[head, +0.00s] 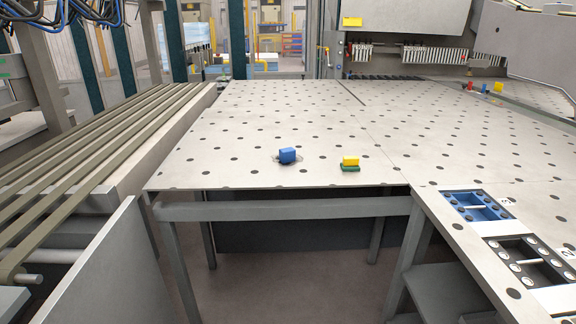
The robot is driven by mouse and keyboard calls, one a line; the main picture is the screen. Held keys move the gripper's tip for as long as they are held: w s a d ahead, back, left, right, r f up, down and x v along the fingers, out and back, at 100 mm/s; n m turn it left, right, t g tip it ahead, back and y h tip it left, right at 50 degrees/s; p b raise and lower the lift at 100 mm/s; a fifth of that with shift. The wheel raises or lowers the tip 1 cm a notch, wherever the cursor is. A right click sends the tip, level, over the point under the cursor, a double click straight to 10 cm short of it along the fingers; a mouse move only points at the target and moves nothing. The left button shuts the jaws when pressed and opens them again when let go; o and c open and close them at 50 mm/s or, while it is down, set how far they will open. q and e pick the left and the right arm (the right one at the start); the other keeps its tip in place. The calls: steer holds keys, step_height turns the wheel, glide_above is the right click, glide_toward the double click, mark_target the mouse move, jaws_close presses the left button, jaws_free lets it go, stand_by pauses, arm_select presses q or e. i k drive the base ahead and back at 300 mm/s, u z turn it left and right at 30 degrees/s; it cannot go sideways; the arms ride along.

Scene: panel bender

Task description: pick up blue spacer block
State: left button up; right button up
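The blue spacer block (288,155) is a small blue block near the front edge of the perforated worktable (230,135). It appears to sit on or beside a small flat grey piece on the tabletop; which of the two, I cannot tell. Nothing is touching it from above. Neither of my grippers shows in the head view.
A yellow block on a green one (350,167) stands to the right of the blue block. A blue tray (477,213) and a black tray (518,272) lie at right. Slatted conveyor rails (95,150) run along the left. The tabletop around the blocks is clear.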

mark_target(286, 155)
steer(key=u, duration=0.2)
steer(key=i, duration=1)
steer(key=z, duration=0.8)
